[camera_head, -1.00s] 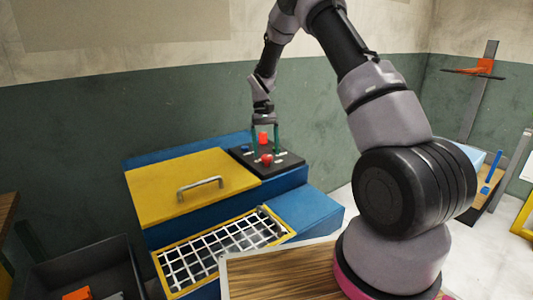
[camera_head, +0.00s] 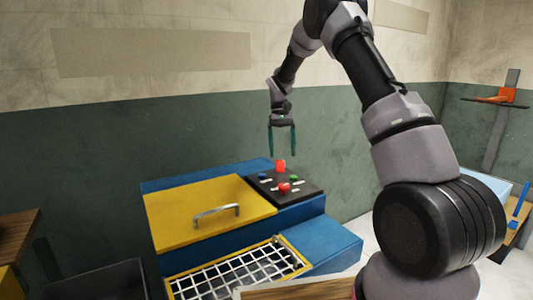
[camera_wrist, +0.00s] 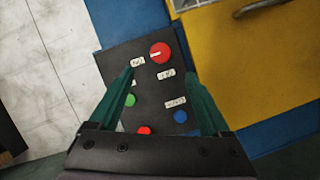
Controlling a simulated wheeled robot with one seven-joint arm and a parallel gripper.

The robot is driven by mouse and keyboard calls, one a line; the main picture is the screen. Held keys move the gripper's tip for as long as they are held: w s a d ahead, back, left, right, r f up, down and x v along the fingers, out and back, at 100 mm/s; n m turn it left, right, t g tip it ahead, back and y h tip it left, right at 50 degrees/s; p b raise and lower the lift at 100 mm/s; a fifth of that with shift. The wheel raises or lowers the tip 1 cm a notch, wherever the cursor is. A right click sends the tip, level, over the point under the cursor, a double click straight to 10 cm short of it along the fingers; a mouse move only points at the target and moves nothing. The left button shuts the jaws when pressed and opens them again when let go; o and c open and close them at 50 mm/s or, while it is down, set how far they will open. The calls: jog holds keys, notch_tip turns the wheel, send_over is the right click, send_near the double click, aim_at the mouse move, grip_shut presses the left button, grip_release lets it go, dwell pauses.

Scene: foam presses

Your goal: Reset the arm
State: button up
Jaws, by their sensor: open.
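My gripper (camera_head: 282,154) is open and empty, in the air above the black control panel (camera_head: 312,190) of the foam press. Its green fingers point down and touch nothing. The panel carries a red knob (camera_head: 284,188), a green button (camera_head: 294,178), a blue button (camera_head: 263,177) and a red lit block (camera_head: 281,166) at its back. In the wrist view the panel lies below and between the fingers (camera_wrist: 163,100), with the red knob (camera_wrist: 160,52), the green button (camera_wrist: 130,99) and the blue button (camera_wrist: 181,116) showing beside white labels.
The yellow lid (camera_head: 180,212) with a metal handle (camera_head: 216,212) is shut on the blue press (camera_head: 340,243). A white grid in a yellow frame (camera_head: 289,246) lies in front. A dark bin (camera_head: 95,284) stands at lower left. The air around my gripper is clear.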

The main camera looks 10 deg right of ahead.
jog(key=s+d+r+m+t+y, duration=0.1)
jog(key=s+d+r+t, duration=0.15)
jog(key=s+r, duration=0.5)
jog(key=s+d+r+t, duration=0.1)
jog(key=s+r+t, duration=0.3)
jog(key=r, duration=0.6)
jog(key=s+d+r+m+t, duration=0.1)
jog(key=s+r+t, duration=0.1)
jog(key=s, duration=0.8)
jog(key=s+d+r+m+t, duration=0.1)
jog(key=s+r+m+t, duration=0.1)
jog(key=s, duration=0.8)
jog(key=shift+r+t+y, duration=0.3)
jog(key=shift+t+y, duration=0.1)
jog(key=shift+t, duration=0.15)
jog(key=shift+s+d, duration=0.1)
